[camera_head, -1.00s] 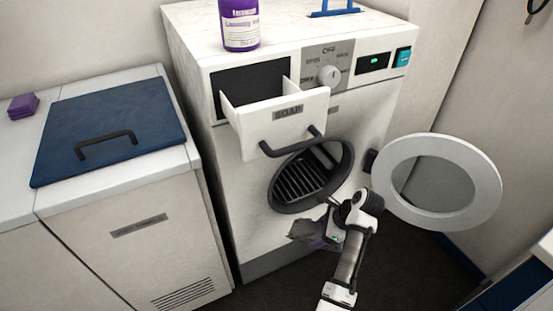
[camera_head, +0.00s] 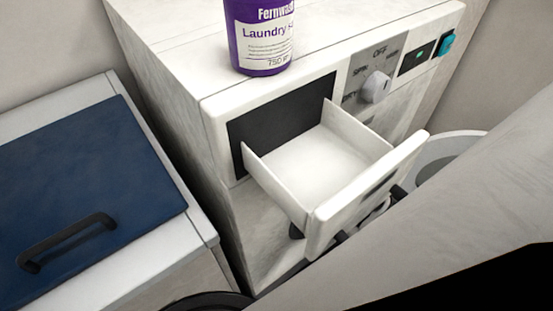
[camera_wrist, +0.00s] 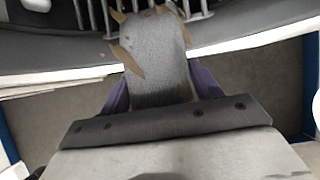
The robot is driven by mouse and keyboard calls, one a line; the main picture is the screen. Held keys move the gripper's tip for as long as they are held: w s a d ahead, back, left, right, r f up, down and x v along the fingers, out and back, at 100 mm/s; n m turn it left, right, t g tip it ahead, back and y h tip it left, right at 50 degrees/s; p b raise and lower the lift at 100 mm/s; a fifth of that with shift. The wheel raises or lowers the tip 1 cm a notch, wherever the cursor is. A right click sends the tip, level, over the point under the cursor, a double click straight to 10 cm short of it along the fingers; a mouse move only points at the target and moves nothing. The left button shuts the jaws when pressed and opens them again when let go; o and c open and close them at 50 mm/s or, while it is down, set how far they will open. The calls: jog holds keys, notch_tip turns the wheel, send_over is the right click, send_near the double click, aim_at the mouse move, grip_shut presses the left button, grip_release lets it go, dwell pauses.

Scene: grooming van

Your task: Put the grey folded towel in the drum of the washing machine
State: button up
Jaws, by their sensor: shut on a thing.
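In the wrist view my gripper (camera_wrist: 160,80) is shut on the grey towel (camera_wrist: 158,58), a narrow textured piece between its purple-edged sides. The towel's far end, with ragged brown patches, overlaps the dark rim and the ribbed drum (camera_wrist: 90,15) at the top of the picture. I cannot tell how far inside the opening it reaches. In the head view the white washing machine (camera_head: 160,95) fills the middle. The round door (camera_head: 450,148) stands open at the right, partly covered.
The soap drawer (camera_head: 315,160) is pulled out above the drum opening. A purple laundry bottle (camera_head: 258,35) stands on the machine top. A cabinet with a blue lid (camera_head: 80,180) is at the left. A large pale shape, unclear, fills the head view's lower right.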

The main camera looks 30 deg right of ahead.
jog(key=w, duration=0.9)
jog(key=w+a, duration=0.1)
jog(key=w, duration=0.3)
jog(key=shift+w+p, duration=0.3)
jog(key=shift+w, duration=0.1)
jog(key=w, duration=0.4)
jog(key=shift+a, duration=0.15)
jog(key=shift+f, duration=0.5)
jog(key=shift+w+f, duration=0.1)
jog(key=shift+f, duration=0.15)
jog(key=shift+f, duration=0.1)
jog(key=o, duration=1.1)
jog(key=shift+f, duration=0.1)
jog(key=shift+c, duration=0.2)
